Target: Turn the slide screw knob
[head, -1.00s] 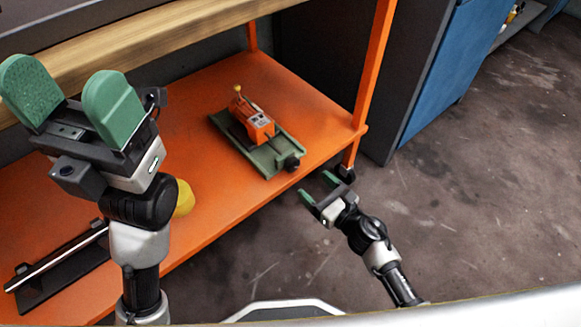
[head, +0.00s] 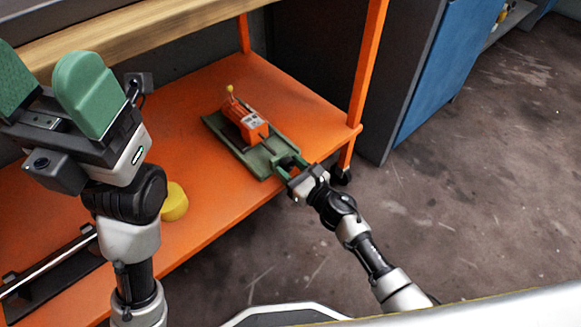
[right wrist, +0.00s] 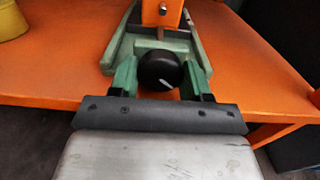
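The slide screw knob (right wrist: 160,70) is black and round with a white mark, at the near end of the green slide base (right wrist: 112,50). In the head view my right gripper mostly hides the knob. The base (head: 232,146) lies on the orange shelf and carries an orange machine block (head: 245,124). My right gripper (right wrist: 160,80) has its green fingers on either side of the knob, with a small gap showing at the right; it looks open around it. My left gripper (head: 45,90) is raised at the left, its green fingers apart and empty.
The orange shelf (head: 190,105) has a post (head: 366,80) near its right corner. A yellow round object (head: 174,202) and a black rail (head: 55,268) lie on the left. A blue cabinet (head: 440,75) stands at right; bare floor is in front.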

